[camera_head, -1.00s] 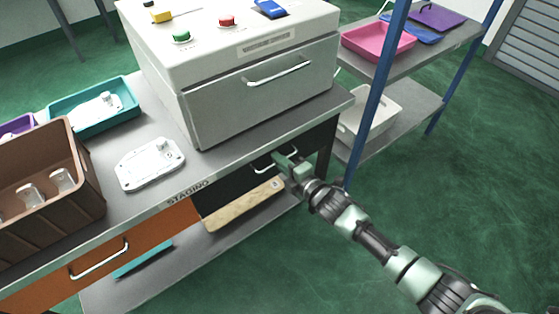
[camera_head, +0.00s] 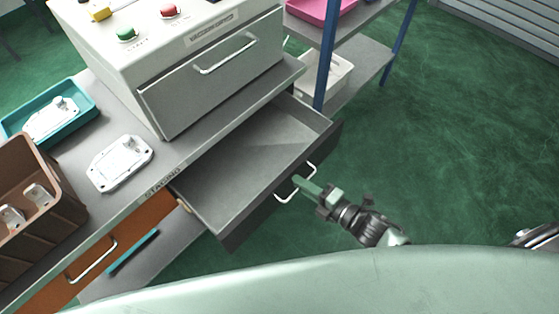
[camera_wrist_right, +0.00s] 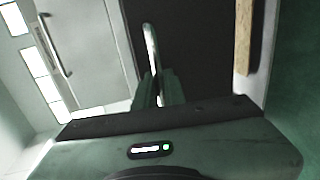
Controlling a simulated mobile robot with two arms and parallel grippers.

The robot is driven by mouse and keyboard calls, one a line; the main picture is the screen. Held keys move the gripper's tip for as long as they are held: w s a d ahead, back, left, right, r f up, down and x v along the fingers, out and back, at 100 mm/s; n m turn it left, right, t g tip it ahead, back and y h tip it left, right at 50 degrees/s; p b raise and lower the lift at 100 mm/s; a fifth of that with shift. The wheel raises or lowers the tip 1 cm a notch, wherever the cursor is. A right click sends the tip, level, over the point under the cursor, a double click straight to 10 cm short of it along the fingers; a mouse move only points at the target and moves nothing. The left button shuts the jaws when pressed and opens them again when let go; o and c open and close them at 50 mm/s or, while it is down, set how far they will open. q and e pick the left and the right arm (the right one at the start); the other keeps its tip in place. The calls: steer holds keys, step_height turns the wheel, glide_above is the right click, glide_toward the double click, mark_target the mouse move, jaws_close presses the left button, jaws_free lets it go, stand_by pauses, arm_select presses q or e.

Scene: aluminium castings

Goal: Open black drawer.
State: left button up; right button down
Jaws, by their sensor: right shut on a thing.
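The black drawer (camera_head: 262,150) stands pulled out from under the staging table, and its inside looks empty. Its front carries a silver bar handle (camera_head: 283,197). My right gripper (camera_head: 303,182) is at this handle, with its fingers shut on it. In the right wrist view the fingers (camera_wrist_right: 155,90) close around the lower part of the handle (camera_wrist_right: 151,45), in front of the dark drawer face. My left gripper is not in view.
The table (camera_head: 190,143) bears a white-grey machine (camera_head: 150,60), a flat white casting (camera_head: 120,163), a teal tray (camera_head: 85,95) and a brown bin (camera_head: 55,215). An orange drawer (camera_head: 135,225) is shut at left. A blue-post shelf (camera_head: 326,60) stands at right. Green floor is free at right.

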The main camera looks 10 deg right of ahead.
steer(key=f+v, duration=0.1)
steer(key=v, duration=0.5)
steer(key=shift+s+p, duration=0.25)
steer(key=shift+p, duration=0.05)
steer(key=shift+f, duration=0.15)
steer(key=c, duration=1.5)
jaws_free()
steer(key=shift+d, duration=0.1)
steer(key=b+v, duration=0.1)
steer(key=v, duration=0.6)
steer(key=shift+s+d, duration=0.2)
steer(key=shift+s, duration=0.05)
